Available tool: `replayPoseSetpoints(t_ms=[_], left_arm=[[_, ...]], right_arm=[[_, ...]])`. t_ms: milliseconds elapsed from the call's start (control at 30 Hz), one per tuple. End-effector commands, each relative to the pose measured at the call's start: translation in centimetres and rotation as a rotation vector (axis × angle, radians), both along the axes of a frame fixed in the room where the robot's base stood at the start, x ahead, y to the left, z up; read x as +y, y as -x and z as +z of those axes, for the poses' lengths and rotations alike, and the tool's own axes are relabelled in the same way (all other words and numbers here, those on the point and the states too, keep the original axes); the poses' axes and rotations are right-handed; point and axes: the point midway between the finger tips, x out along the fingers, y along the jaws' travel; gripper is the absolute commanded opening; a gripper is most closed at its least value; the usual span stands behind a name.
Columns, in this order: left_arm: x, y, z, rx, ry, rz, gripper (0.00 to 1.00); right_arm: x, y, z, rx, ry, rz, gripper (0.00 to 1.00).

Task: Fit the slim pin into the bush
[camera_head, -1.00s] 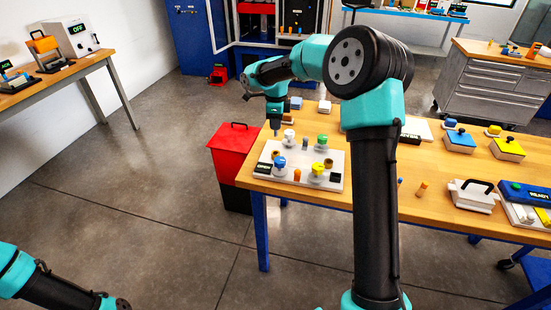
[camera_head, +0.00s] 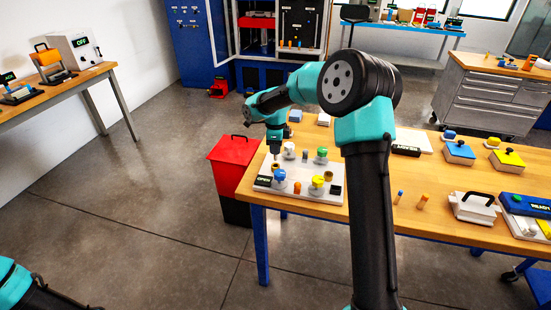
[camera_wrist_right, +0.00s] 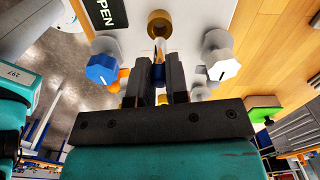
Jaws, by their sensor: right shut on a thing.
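My right gripper (camera_head: 275,153) is over the far left part of the pale fixture plate (camera_head: 333,197). In the right wrist view my right gripper (camera_wrist_right: 158,72) is shut on the slim pin (camera_wrist_right: 158,74), which has a dark blue body and a pale tip. The bush (camera_wrist_right: 159,22) is a brass-coloured ring on the plate, just ahead of the pin's tip. The bush also shows below my gripper in the head view (camera_head: 275,165). I cannot tell whether the tip touches the bush. My left gripper is out of view.
A blue knob (camera_wrist_right: 103,67) and a white knob (camera_wrist_right: 218,66) flank the gripper closely. Green (camera_head: 321,155) and yellow (camera_head: 317,182) knobs stand on the plate. A red bin (camera_head: 232,150) is beside the table. Loose pegs (camera_head: 421,201) stand to the right.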

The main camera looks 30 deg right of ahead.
Motion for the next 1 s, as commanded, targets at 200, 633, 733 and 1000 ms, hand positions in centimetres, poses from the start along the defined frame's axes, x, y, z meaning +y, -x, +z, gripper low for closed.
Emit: replayPoseSetpoints(t_ms=[200,633,733,1000], left_arm=[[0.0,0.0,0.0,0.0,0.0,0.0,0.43],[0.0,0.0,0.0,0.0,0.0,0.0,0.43],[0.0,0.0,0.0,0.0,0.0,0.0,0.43],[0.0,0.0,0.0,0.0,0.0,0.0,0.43]], right_arm=[[0.0,0.1,-2.8,0.005,0.0,0.001,0.0],[0.0,0.0,-4.9,0.001,0.0,0.0,0.0],[0.0,0.0,-5.0,0.001,0.0,0.0,0.0],[0.0,0.0,-5.2,0.001,0.0,0.0,0.32]])
